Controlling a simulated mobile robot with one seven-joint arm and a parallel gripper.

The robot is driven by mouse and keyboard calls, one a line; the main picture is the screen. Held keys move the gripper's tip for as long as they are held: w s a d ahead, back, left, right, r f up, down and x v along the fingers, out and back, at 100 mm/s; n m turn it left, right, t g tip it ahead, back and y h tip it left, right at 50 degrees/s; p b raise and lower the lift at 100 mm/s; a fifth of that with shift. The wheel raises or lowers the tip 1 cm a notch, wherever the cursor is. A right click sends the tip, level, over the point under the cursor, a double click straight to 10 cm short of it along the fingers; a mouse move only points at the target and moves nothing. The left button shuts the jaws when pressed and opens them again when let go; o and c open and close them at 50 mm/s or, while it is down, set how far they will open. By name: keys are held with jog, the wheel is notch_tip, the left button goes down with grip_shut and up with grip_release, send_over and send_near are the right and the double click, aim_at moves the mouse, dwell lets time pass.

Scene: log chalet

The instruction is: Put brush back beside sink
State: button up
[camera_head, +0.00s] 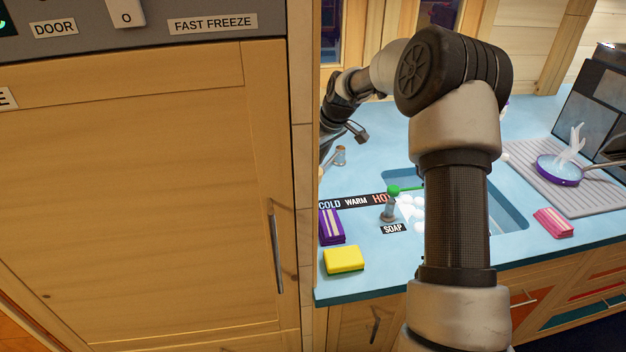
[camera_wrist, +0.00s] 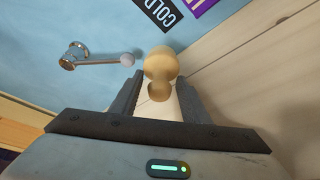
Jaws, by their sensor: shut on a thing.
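The brush (camera_wrist: 160,66), a pale wooden piece with a rounded end, is between the fingers of my gripper (camera_wrist: 160,82) in the wrist view. My gripper is shut on it, above the blue counter (camera_wrist: 105,22). Whether the brush touches the counter cannot be told. In the head view, my arm hides the brush and much of the sink (camera_head: 510,208), a recessed basin in the blue counter.
A metal tap lever (camera_wrist: 98,60) with a white ball end is left of the brush. Purple (camera_head: 331,227) and yellow (camera_head: 344,260) sponges lie near the soap pump (camera_head: 391,204). A pink sponge (camera_head: 553,222) and a pan (camera_head: 558,172) are right. A tall wooden cabinet (camera_head: 150,190) bounds the left.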

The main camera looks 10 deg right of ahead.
aim_at(314, 179)
jog(key=shift+d+f, duration=0.25)
jog(key=shift+f, duration=0.75)
jog(key=shift+a+f, duration=0.2)
jog(key=shift+f, duration=2.25)
jog(key=shift+f, duration=0.2)
jog(key=o, duration=0.7)
jog(key=shift+o, duration=0.2)
jog(key=shift+r+p, duration=0.3)
jog(key=shift+r, duration=0.1)
jog(key=v, duration=1.1)
jog(key=shift+s+r, duration=0.15)
jog(key=shift+r, duration=0.15)
jog(key=shift+o, duration=0.3)
jog(key=shift+d, duration=0.1)
